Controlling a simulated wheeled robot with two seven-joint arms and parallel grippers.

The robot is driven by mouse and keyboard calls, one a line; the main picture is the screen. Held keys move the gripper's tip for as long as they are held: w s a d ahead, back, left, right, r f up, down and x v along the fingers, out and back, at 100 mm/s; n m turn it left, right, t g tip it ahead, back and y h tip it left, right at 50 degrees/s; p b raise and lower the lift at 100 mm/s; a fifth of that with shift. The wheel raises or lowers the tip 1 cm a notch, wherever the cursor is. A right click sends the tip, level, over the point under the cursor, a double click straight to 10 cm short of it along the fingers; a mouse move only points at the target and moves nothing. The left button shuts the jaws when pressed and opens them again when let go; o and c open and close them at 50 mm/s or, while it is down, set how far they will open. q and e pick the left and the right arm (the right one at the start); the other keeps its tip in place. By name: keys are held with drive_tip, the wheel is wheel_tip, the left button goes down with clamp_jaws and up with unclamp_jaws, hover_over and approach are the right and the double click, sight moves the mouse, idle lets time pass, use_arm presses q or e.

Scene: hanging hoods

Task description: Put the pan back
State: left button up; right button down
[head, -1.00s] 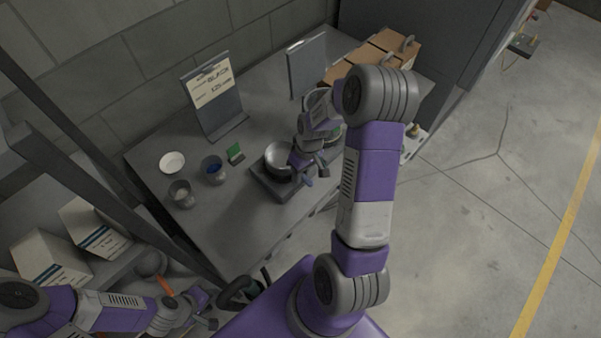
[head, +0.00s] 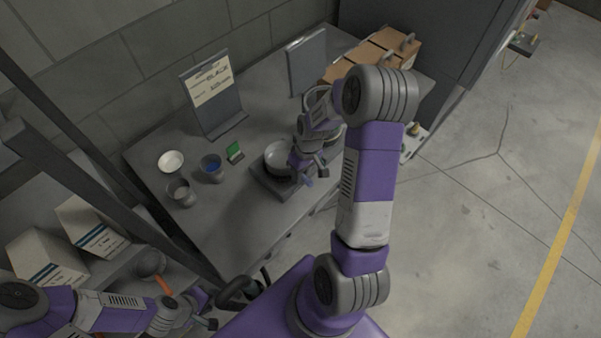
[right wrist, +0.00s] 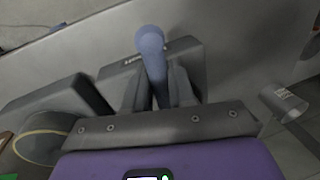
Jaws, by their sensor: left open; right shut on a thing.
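The round grey pan (head: 277,161) is at the dark flat block (head: 272,185) near the table's front edge. I cannot tell whether it rests on the block or is just above it. Its blue-grey handle (head: 309,182) points to the front right. My right gripper (head: 304,172) is shut on this handle, which also shows between the fingers in the right wrist view (right wrist: 152,55). My right forearm hides part of the table behind. My left gripper (head: 212,311) is open and empty, low at the left by the shelf, away from the pan.
A white bowl (head: 171,161), a cup with blue contents (head: 212,169), a grey cup (head: 181,193) and a small green-screened device (head: 235,151) stand left of the pan. A sign stand (head: 212,95) is behind them. Cardboard boxes (head: 362,61) fill the back right. Bare table lies front left.

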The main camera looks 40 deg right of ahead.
drive_tip(key=shift+f+b, duration=0.55)
drive_tip(key=shift+f, duration=0.25)
drive_tip(key=c, duration=0.9)
unclamp_jaws()
drive_tip(key=shift+o, duration=0.2)
wheel_tip(320, 180, up, 8)
drive_tip(key=d+p, duration=0.1)
drive_tip(key=shift+d+f, duration=0.25)
